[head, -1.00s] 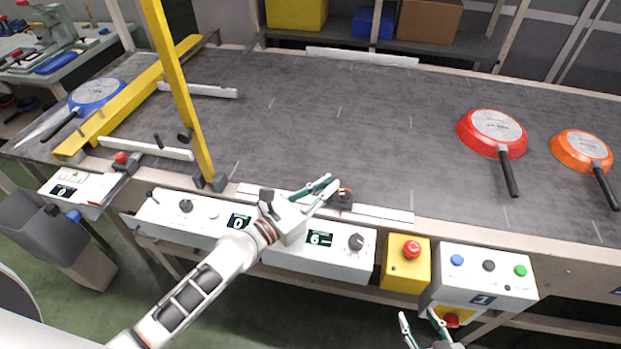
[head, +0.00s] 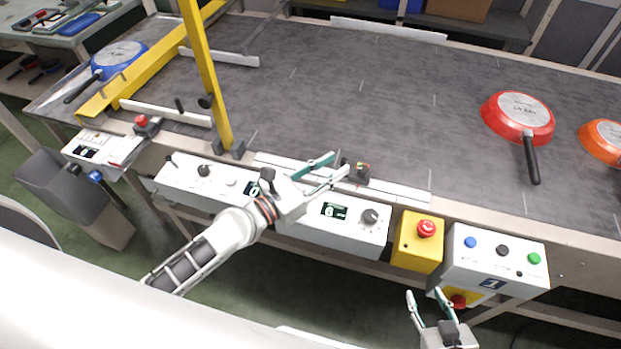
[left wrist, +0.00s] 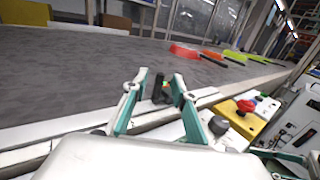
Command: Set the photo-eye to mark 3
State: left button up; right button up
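The photo-eye (head: 362,172) is a small dark block with tiny orange and green spots, on the pale rail (head: 408,190) along the belt's front edge. My left gripper (head: 341,162) is open, its green-and-grey fingertips just left of the photo-eye in the head view. In the left wrist view the dark block (left wrist: 160,90) shows between the two spread fingertips (left wrist: 160,80); I cannot tell whether they touch it. The rail's marks are too small to read. My right gripper (head: 426,296) is open and empty, in front of the control boxes.
A white panel with a display and black knob (head: 370,216) sits below the rail. A yellow box with a red button (head: 427,229) is right of it. A yellow post (head: 208,80) rises on the left. Red (head: 518,115), orange (head: 604,140) and blue (head: 118,56) pans lie on the belt.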

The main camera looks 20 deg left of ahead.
pick_arm(q)
jog(key=v, duration=0.8)
jog(key=shift+s, duration=0.15)
pick_arm(e)
jog(key=shift+s+a, duration=0.1)
